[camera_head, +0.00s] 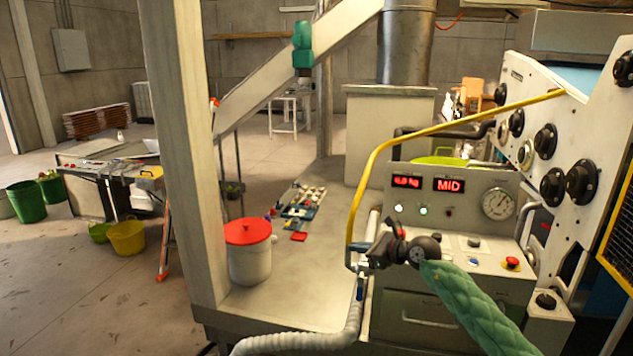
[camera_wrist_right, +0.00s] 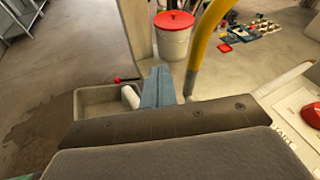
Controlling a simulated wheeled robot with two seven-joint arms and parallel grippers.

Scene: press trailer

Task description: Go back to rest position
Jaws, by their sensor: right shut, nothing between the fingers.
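My right gripper (camera_head: 366,252) is at the end of a green padded arm from the lower right. It is in front of the left edge of the control panel (camera_head: 386,210), near the yellow rail (camera_head: 352,215). In the right wrist view its fingers (camera_wrist_right: 158,88) are together with nothing between them. They point toward the base of the yellow rail (camera_wrist_right: 203,50); I cannot tell whether they touch it. My left gripper is not in view.
The panel has a MID display (camera_head: 449,185), a gauge (camera_head: 498,203) and a red button (camera_head: 511,263). A white bucket with a red lid (camera_head: 248,232) stands left of it. A corrugated hose (camera_head: 300,342) runs below. A beige post (camera_head: 183,150) stands left.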

